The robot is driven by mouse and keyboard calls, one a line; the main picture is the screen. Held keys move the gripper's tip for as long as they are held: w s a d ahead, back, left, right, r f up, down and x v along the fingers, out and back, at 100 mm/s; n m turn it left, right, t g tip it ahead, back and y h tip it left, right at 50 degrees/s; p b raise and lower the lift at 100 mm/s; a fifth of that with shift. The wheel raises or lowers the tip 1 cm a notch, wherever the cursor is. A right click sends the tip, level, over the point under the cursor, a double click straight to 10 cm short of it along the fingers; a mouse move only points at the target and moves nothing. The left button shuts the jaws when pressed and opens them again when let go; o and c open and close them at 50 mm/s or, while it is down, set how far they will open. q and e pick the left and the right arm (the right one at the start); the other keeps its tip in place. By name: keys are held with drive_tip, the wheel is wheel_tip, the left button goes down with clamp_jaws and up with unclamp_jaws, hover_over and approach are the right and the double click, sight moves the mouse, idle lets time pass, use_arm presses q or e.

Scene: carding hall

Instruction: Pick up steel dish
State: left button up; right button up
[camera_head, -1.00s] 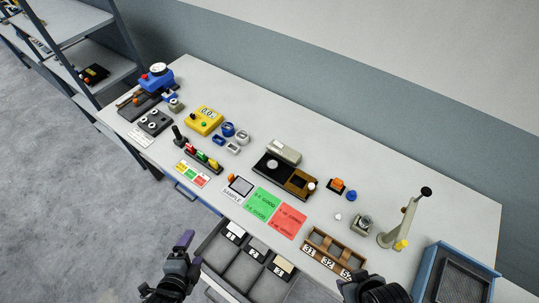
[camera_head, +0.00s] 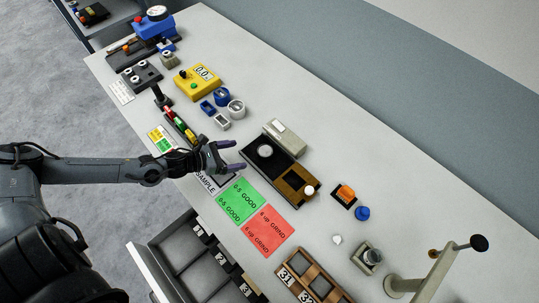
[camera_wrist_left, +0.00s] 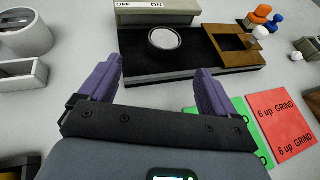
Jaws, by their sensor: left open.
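A round, shiny steel dish (camera_head: 265,150) sits in the dark left part of the black tray (camera_head: 250,167) of a bench device. It shows in the left wrist view (camera_wrist_left: 163,38) beyond my fingertips, near the top middle. My left gripper (camera_head: 236,156) reaches in from the left over the bench, just left of the device. Its purple fingers are open and empty, pointing toward the dish and apart from it. In the left wrist view my left gripper (camera_wrist_left: 159,68) has the dish roughly ahead of the gap between its fingers. My right gripper is out of view.
Green (camera_head: 240,200) and red (camera_head: 267,231) sheets lie in front of the device. A grey round cup (camera_head: 236,109) and small blue parts stand behind left. A grey block (camera_head: 285,137) backs the tray. An open drawer (camera_head: 180,262) juts out in front. The bench behind is clear.

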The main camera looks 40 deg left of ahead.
sight(262, 152)
use_arm(q)
drive_tip(key=x, duration=0.4)
drive_tip(key=shift+r, duration=0.25)
drive_tip(key=shift+d+x, duration=0.2)
drive_tip(key=shift+x, duration=1.1)
drive_tip(key=shift+d+x, duration=0.15)
drive_tip(key=shift+x, duration=1.1)
drive_tip(key=shift+w+d+f, duration=0.3)
drive_tip(key=shift+w+d, duration=0.05)
drive_tip(key=shift+w, duration=0.05)
drive_tip(key=c, duration=1.3)
drive_tip(key=shift+r, duration=0.1)
